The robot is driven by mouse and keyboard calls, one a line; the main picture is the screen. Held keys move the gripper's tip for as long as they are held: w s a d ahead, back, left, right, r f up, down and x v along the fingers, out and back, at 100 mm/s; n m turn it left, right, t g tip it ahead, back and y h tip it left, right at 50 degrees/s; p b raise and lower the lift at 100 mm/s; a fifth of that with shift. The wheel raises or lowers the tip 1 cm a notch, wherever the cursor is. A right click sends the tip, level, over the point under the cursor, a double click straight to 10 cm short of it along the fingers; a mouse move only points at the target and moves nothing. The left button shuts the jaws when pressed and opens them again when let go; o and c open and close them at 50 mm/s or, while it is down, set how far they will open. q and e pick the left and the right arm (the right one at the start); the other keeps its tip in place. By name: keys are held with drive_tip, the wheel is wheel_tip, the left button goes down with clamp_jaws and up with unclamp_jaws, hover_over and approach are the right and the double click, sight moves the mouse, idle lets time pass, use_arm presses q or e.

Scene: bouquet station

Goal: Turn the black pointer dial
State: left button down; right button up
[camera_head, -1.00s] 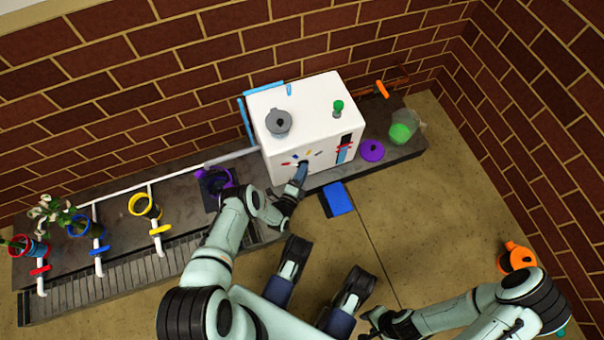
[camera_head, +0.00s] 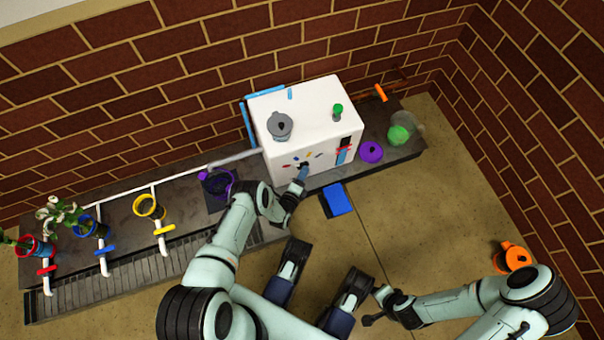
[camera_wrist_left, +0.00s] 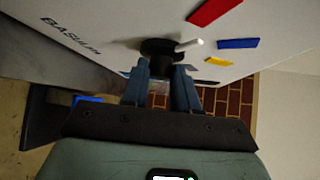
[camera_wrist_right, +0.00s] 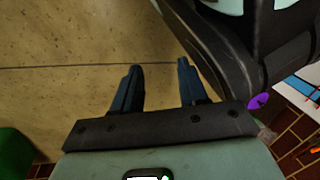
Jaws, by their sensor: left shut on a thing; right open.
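The black pointer dial (camera_wrist_left: 160,48) is on the front face of the white box (camera_head: 312,108). In the left wrist view its white pointer (camera_wrist_left: 189,45) reaches toward the blue and yellow marks, with a red mark (camera_wrist_left: 213,11) further up. My left gripper (camera_head: 303,171) is at the dial in the head view. In the left wrist view its fingers (camera_wrist_left: 161,80) are shut on the dial's lower part. In the head view the gripper mostly hides the dial. My right gripper (camera_head: 374,307) is low over the floor; its wrist view shows spread, empty fingers (camera_wrist_right: 157,85).
A grey lidded pot (camera_head: 279,126) and a green knob (camera_head: 337,110) are on top of the box. A purple disc (camera_head: 371,152) is to its right. Pots with red, blue and yellow rims stand at left. A blue block (camera_head: 337,200) and an orange can (camera_head: 513,257) are on the floor.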

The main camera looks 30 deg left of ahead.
drive_tip(key=w+r+t+p, duration=0.2)
drive_tip(key=w+r, duration=0.2)
drive_tip(key=w, duration=0.1)
use_arm(q)
drive_tip(key=shift+w+d+r+m+g+y+b, duration=0.15)
drive_tip(key=shift+w+d+m+g+y+b, duration=0.15)
drive_tip(key=shift+m+g+y+b, duration=1.2)
drive_tip(key=shift+w+d+r+m+g+y+b, duration=0.2)
drive_tip(key=shift+w+d+m+g+y+b, duration=0.25)
drive_tip(key=shift+m+g+y, duration=1.8)
drive_tip(key=shift+w+d+r+m+g+y+b, duration=0.2)
drive_tip(key=shift+m+g+y+b, duration=0.7)
drive_tip(key=shift+g, duration=1.95)
use_arm(e)
drive_tip(key=s+f+g, duration=0.4)
drive_tip(key=s+f, duration=0.4)
drive_tip(key=s, duration=0.4)
drive_tip(key=shift+d+m, duration=0.3)
drive_tip(key=shift+d, duration=0.15)
use_arm(q)
drive_tip(key=shift+s+f+m+h, duration=0.1)
drive_tip(key=shift+f+m+h, duration=0.05)
drive_tip(key=shift+m+h, duration=0.1)
drive_tip(key=c, duration=0.9)
unclamp_jaws()
drive_tip(key=shift+o, duration=0.2)
drive_tip(key=shift+a, duration=0.1)
